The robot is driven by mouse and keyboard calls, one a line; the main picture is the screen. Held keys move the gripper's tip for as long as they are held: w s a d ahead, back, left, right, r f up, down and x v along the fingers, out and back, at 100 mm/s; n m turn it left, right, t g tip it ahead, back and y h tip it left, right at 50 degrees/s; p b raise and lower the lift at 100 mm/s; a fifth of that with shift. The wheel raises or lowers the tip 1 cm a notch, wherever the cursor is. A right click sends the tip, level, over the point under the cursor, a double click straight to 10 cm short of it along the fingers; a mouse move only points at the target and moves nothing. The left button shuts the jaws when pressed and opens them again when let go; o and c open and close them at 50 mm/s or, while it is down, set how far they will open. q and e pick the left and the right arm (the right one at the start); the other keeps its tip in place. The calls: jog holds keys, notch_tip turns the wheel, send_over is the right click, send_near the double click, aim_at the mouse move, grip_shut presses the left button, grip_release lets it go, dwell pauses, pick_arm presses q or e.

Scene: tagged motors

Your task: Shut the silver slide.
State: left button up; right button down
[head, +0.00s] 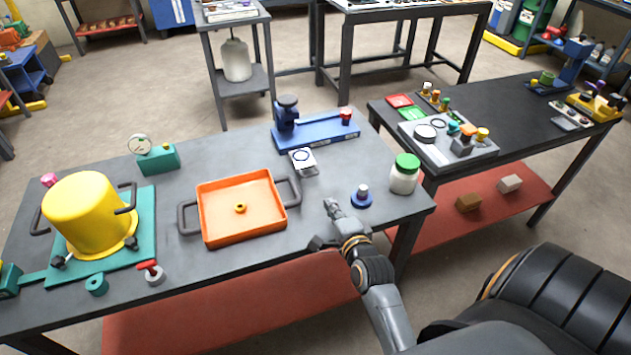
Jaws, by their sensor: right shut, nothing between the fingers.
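A small silver piece with a dark ring on top (303,161), which looks like the silver slide, juts out from the front left of a blue fixture (325,132) at the back of the near table. It looks pulled out toward me, though how far is hard to tell at this size. My right gripper (331,206) is shut and empty over the table's right front part. It is apart from the silver piece, nearer to me and a little to its right. My left gripper is not in view.
An orange tray (232,238) with handles lies left of my right gripper. A blue-based knob (361,197) and a green-lidded jar (404,176) stand to its right. A yellow pot (82,214) is far left. Bare grey tabletop lies between gripper and silver piece.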

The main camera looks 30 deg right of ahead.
jog(key=p+x, duration=0.1)
jog(key=x, duration=1.1)
jog(key=shift+w+d, duration=0.1)
jog(key=shift+w, duration=0.15)
